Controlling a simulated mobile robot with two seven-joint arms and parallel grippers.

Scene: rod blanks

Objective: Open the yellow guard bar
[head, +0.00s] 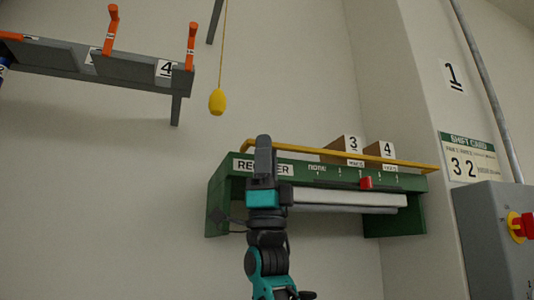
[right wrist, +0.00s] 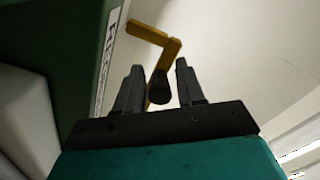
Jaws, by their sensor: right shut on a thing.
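The yellow guard bar (head: 315,150) runs across the top front of the green register (head: 217,195), from its left end to past its right end. My right gripper (head: 264,148) is at the left end of the bar and covers part of the register's label. In the right wrist view the bent yellow bar (right wrist: 172,48) leads down to a dark, round-ended grip (right wrist: 159,88) between the two fingers. My right gripper (right wrist: 158,85) is shut on this grip. My left gripper is not in view.
Boxes marked 3 (head: 352,143) and 4 (head: 386,150) stand behind the bar. A red slider (head: 366,183) is on the register's front. A yellow pull (head: 217,101) hangs above left. A grey rack (head: 130,68) with orange levers is at upper left, a grey cabinet (head: 482,240) at right.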

